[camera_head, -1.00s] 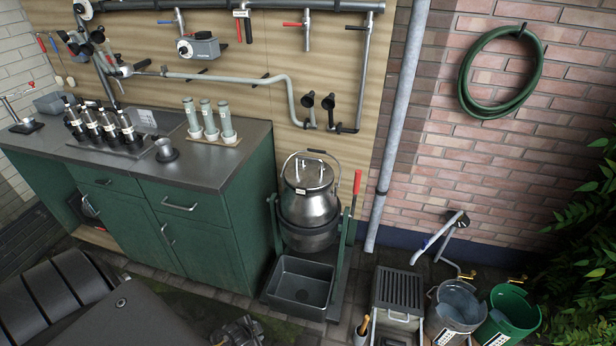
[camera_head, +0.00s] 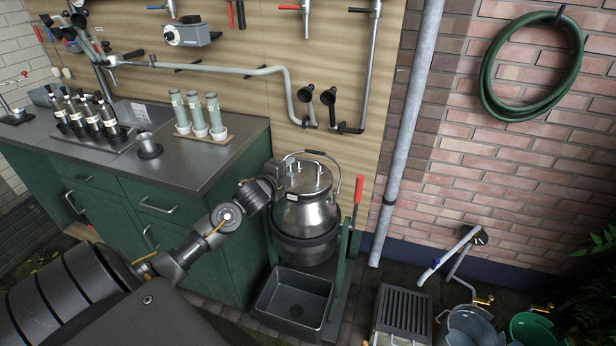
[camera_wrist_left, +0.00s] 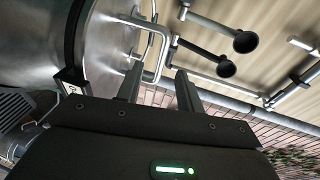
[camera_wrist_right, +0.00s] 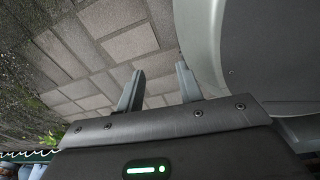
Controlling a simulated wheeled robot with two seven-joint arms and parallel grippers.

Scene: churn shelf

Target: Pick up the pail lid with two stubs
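The steel pail (camera_head: 306,217) stands upright in a green cradle, with the pail lid (camera_head: 318,190) on top and its wire bail arching over it. The lid's bent metal tubes also show close up in the left wrist view, where the lid (camera_wrist_left: 104,50) fills the upper left. My left gripper (camera_head: 286,174) is at the lid's left side in the head view. Its fingers (camera_wrist_left: 160,90) are open, with the tubes beyond their tips and nothing held. My right gripper (camera_wrist_right: 158,88) is open and empty above paving, outside the head view.
A red-handled lever (camera_head: 358,189) stands right of the pail, and a dark tray (camera_head: 294,304) sits in front. The green cabinet (camera_head: 237,235) is on the left. Pipes with black cups (camera_head: 328,96) hang on the wall behind. A grey downpipe (camera_head: 408,130) stands further right.

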